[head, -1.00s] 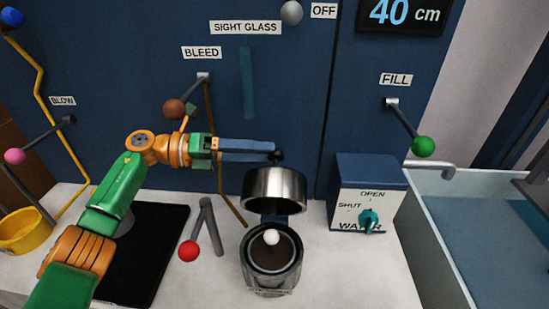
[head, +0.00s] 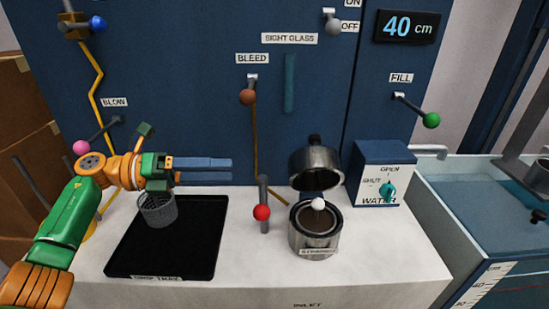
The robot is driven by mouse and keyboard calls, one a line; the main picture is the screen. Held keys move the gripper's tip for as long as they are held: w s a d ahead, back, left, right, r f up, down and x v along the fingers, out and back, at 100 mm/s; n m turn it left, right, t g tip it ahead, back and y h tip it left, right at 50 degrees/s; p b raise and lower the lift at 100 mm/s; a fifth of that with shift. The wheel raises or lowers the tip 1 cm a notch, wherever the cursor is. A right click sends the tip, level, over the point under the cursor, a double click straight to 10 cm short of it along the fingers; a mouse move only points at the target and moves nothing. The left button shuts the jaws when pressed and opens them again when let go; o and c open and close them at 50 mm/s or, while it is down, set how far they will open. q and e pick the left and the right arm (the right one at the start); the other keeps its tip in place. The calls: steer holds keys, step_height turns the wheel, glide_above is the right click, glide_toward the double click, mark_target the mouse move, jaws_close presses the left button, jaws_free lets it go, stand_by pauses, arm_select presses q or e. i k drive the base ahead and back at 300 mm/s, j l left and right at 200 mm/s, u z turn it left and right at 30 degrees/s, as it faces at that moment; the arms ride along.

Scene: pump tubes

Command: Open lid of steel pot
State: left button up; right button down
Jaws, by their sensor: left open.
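The steel pot (head: 298,241) stands on the white counter, right of centre in the head view. Its lid (head: 312,172), with a black knob on it, is raised and tilted back, leaving the pot's mouth uncovered. A white ball (head: 318,204) shows at the pot's mouth, over a dark inside. My left gripper (head: 231,170) is to the left of the lid, apart from it, with its two blue fingers parted and nothing between them. My right gripper is not in view.
A black drip tray (head: 185,245) lies on the counter at left, with a grey mesh basket (head: 157,209) by its back edge. A red-knobbed lever (head: 262,212) stands left of the pot. A blue water box (head: 378,172) and a sink (head: 440,215) are at right.

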mark_target(314, 163)
steer(key=k+j, duration=0.3)
steer(key=j, duration=0.2)
steer(key=k+j, duration=0.35)
steer(key=j, duration=0.15)
steer(key=k+j, duration=0.3)
steer(key=j, duration=0.2)
